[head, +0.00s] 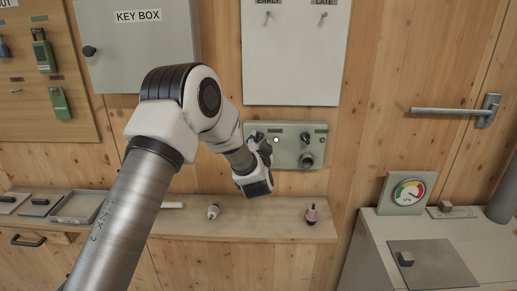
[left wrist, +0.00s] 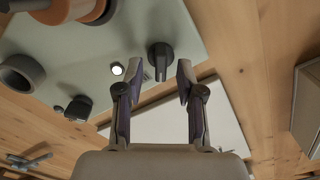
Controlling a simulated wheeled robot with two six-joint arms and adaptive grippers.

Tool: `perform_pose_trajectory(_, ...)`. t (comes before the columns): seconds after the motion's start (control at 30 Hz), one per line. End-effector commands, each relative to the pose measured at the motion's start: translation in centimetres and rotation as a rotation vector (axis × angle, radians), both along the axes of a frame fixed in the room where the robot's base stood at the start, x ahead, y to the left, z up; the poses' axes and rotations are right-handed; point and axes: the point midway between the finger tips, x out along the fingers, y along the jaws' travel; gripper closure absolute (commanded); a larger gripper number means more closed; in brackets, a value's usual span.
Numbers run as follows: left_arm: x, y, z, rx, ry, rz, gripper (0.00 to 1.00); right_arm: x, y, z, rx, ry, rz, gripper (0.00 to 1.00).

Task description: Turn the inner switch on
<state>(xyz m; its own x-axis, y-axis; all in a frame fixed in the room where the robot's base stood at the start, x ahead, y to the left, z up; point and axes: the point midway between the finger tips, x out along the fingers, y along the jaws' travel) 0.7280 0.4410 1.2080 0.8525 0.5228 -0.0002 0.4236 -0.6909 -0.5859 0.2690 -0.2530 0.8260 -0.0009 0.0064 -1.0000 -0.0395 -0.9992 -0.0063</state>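A pale green switch panel (head: 288,160) is fixed to the wooden wall under a white board. It carries a black knob on its left, a second black knob (head: 306,137) on its right, and a small white lamp (head: 276,140) between them. My left gripper (head: 262,143) is at the panel's left side and partly hides the left knob. In the left wrist view, which looks upside down, the left knob (left wrist: 160,58) lies between and just beyond the open fingers (left wrist: 159,78). Contact cannot be told. The panel's labels are unreadable. My right gripper is not in view.
A round socket (head: 306,160) sits at the panel's lower right. A grey key box (head: 140,60) hangs upper left. A gauge (head: 408,192) stands at right.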

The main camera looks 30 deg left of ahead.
Motion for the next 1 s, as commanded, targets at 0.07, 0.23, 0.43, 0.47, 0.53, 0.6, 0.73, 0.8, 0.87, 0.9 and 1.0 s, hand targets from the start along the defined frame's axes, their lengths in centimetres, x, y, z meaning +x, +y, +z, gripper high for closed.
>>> perform_pose_trajectory(0.07,-1.3,-0.9,0.0,0.001,0.003,-0.002,0.62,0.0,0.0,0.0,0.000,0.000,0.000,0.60)
perform_pose_trajectory(0.23,-5.1,-3.2,0.0,0.002,0.003,-0.004,0.62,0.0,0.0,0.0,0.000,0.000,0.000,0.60)
perform_pose_trajectory(0.43,-8.4,-5.3,0.1,0.002,0.000,-0.002,0.62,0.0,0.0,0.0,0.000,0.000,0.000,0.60)
perform_pose_trajectory(0.47,-8.7,-5.4,0.0,0.002,0.002,-0.002,0.62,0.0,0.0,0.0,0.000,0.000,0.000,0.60)
perform_pose_trajectory(0.53,-9.1,-5.7,0.0,0.002,0.000,-0.002,0.62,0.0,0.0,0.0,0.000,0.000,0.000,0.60)
perform_pose_trajectory(0.6,-9.2,-5.7,0.0,0.002,-0.001,-0.001,0.62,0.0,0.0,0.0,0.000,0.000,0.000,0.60)
perform_pose_trajectory(0.73,-9.2,-5.7,0.0,0.001,-0.001,-0.001,0.62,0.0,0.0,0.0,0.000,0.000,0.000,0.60)
perform_pose_trajectory(0.8,-9.2,-5.7,0.0,0.002,-0.001,-0.001,0.62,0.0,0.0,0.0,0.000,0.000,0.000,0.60)
perform_pose_trajectory(0.87,-9.2,-5.7,0.0,0.001,0.000,-0.001,0.62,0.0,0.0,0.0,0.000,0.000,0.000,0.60)
perform_pose_trajectory(0.9,-9.2,-5.7,0.0,0.001,0.000,-0.001,0.62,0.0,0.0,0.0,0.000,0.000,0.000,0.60)
perform_pose_trajectory(1.0,-9.2,-5.7,0.0,0.001,0.000,-0.001,0.62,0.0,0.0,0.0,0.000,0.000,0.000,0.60)
